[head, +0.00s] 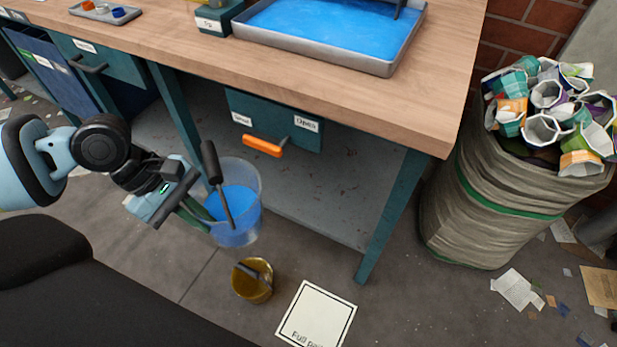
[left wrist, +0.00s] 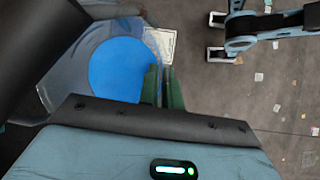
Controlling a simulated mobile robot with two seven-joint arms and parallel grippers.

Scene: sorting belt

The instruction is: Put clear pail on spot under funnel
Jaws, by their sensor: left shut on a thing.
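The clear pail (head: 242,234) holds blue liquid, with a dark stick-like handle rising in front of it. My left gripper (head: 197,212) is shut on the pail's near left wall, and the pail hangs in front of the bench. In the left wrist view, the gripper's green fingers (left wrist: 163,88) pinch the edge of the pail (left wrist: 62,62). No funnel can be made out in the head view. My right gripper (left wrist: 218,40) appears in the left wrist view, open and empty.
An amber pail (head: 253,283) stands on the floor beside a white "Full pail" card (head: 316,318). The bench (head: 430,115) carries a blue-filled tray (head: 385,68). A full waste bin (head: 480,215) stands at the right, with litter around it.

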